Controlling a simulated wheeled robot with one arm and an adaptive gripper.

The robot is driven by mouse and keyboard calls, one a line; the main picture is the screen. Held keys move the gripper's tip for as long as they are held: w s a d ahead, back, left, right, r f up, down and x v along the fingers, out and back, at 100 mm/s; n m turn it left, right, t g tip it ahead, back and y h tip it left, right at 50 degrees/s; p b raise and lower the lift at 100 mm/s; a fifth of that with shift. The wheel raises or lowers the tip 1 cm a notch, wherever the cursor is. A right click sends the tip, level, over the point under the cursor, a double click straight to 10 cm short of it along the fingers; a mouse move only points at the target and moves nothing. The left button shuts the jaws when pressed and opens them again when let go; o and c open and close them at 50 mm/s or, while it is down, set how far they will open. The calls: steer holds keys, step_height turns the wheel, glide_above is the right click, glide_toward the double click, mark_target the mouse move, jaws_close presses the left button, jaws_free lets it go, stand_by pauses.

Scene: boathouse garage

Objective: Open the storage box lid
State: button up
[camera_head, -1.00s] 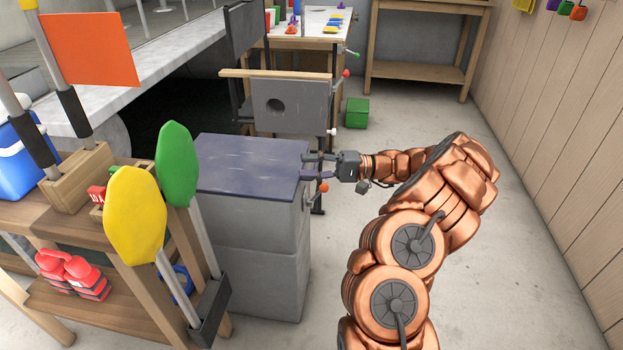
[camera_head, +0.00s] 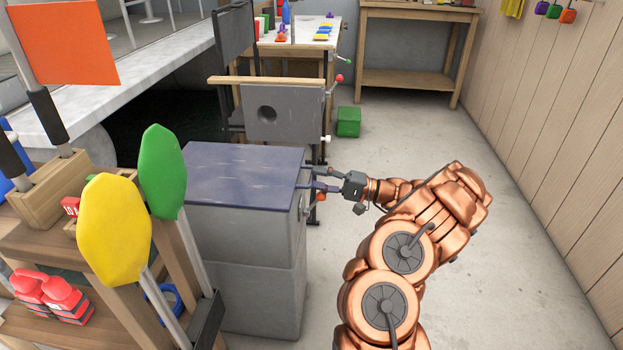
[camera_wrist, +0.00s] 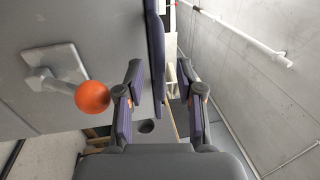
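The storage box (camera_head: 245,290) is a tall grey box with a flat dark blue lid (camera_head: 240,175), which lies shut on top. My gripper (camera_head: 309,179) is at the right edge of the lid, fingers pointing at it. In the wrist view my gripper (camera_wrist: 163,95) is open, and the lid's edge (camera_wrist: 156,60) shows as a blue strip between the spread fingers, nearer the left one. I cannot tell whether a finger touches it. An orange ball on a grey handle (camera_wrist: 92,97) sticks out of the box's side, left of the fingers.
A wooden rack with yellow (camera_head: 115,230) and green (camera_head: 162,170) paddles stands close on the left. A green cube (camera_head: 349,121) lies on the floor. The floor (camera_head: 530,270) at right is clear.

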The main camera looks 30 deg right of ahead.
steer(key=shift+x, duration=1.1)
jaws_close()
